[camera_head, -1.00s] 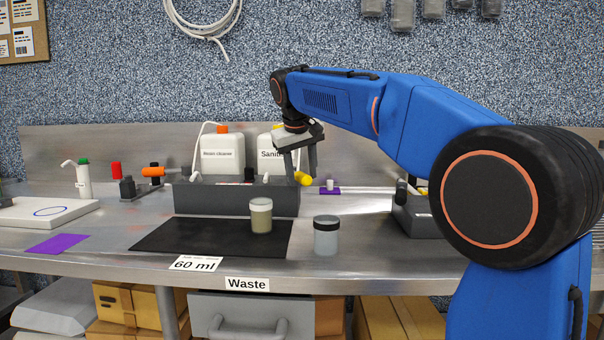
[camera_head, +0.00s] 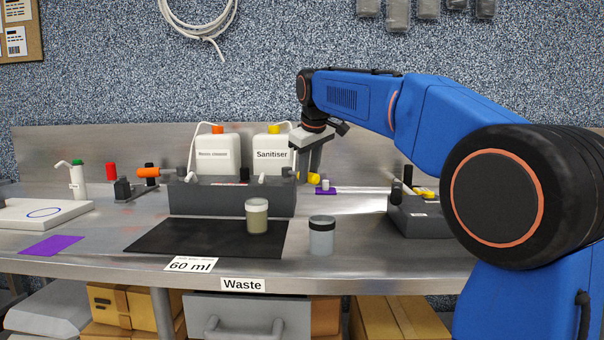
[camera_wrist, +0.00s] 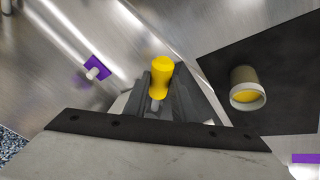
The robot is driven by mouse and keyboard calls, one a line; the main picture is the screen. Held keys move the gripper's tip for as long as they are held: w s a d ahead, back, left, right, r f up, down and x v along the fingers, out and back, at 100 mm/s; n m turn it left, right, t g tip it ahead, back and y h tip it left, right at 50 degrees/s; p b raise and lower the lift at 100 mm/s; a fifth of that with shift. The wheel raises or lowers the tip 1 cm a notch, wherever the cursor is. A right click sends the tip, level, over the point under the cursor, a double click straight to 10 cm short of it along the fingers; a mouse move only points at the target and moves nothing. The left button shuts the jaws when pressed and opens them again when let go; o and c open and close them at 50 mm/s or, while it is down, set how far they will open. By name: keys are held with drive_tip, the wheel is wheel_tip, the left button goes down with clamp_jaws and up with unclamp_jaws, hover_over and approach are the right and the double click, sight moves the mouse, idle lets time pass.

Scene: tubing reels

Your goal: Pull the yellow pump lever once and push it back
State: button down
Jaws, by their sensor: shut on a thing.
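The yellow pump lever (camera_head: 313,177) shows as a short yellow knob at the right end of the dark grey block (camera_head: 232,203) that holds two bottles. My gripper (camera_head: 309,168) hangs over it from above, its fingers on either side of the lever's shaft. In the wrist view the yellow lever (camera_wrist: 161,75) stands between my dark fingers (camera_wrist: 164,98), shut on it, and its rounded end sticks out past them. The white Sanitiser bottle (camera_head: 271,155) with a yellow cap stands just left of my gripper. The lever's pivot is hidden.
A jar with tan contents (camera_head: 257,216) stands on the black mat (camera_head: 170,240), and a grey-blue jar (camera_head: 321,238) stands right of the mat. A purple piece with a white peg (camera_head: 326,189) lies behind. A grey box (camera_head: 420,220) stands to the right.

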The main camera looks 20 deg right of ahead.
drive_tip(key=shift+w+d+n+y, duration=0.5)
drive_tip(key=shift+d+n, duration=0.2)
drive_tip(key=shift+n, duration=0.25)
drive_tip(key=shift+w+d+n+y, duration=0.35)
drive_tip(key=shift+w+d+n, duration=0.2)
drive_tip(key=shift+d+n, duration=0.3)
drive_tip(key=shift+w+d+n+y, duration=0.45)
drive_tip(key=shift+w+d+n, duration=0.15)
drive_tip(key=shift+n, duration=0.4)
drive_tip(key=c, duration=1.5)
unclamp_jaws()
drive_tip(key=shift+o, duration=0.2)
drive_tip(key=shift+s, duration=0.1)
drive_tip(key=v, duration=1.7)
drive_tip(key=shift+r, duration=0.35)
